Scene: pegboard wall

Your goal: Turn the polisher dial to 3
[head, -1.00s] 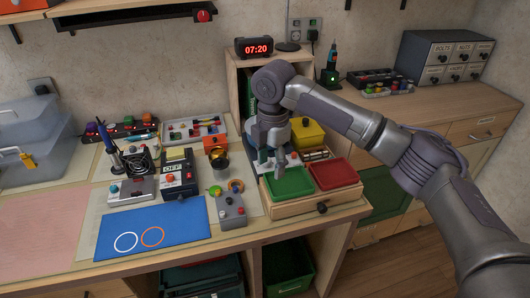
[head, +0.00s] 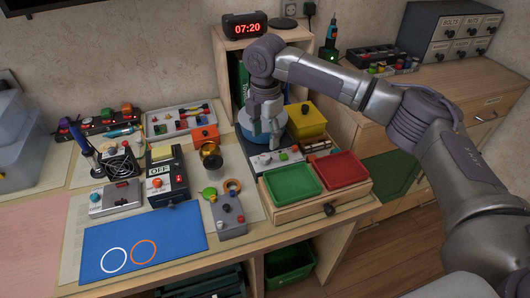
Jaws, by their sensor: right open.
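The polisher (head: 259,163) stands behind the green tray, a grey base with a blue round part (head: 246,128) on top. A small green knob (head: 283,156) and a reddish-white spot show on its front panel; I cannot read any dial number or pointer. My right gripper (head: 273,143) hangs pointing down, just above and in front of the polisher, and covers part of it. Its fingers look open and empty; I cannot tell whether they touch the polisher. My left gripper is not in view.
Green (head: 292,185) and red (head: 341,170) trays sit on a wooden drawer box in front. A yellow bin (head: 307,121) stands close behind right. A brass cup (head: 211,157) and grey control box (head: 229,214) are to the left. The blue mat (head: 143,242) has free room.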

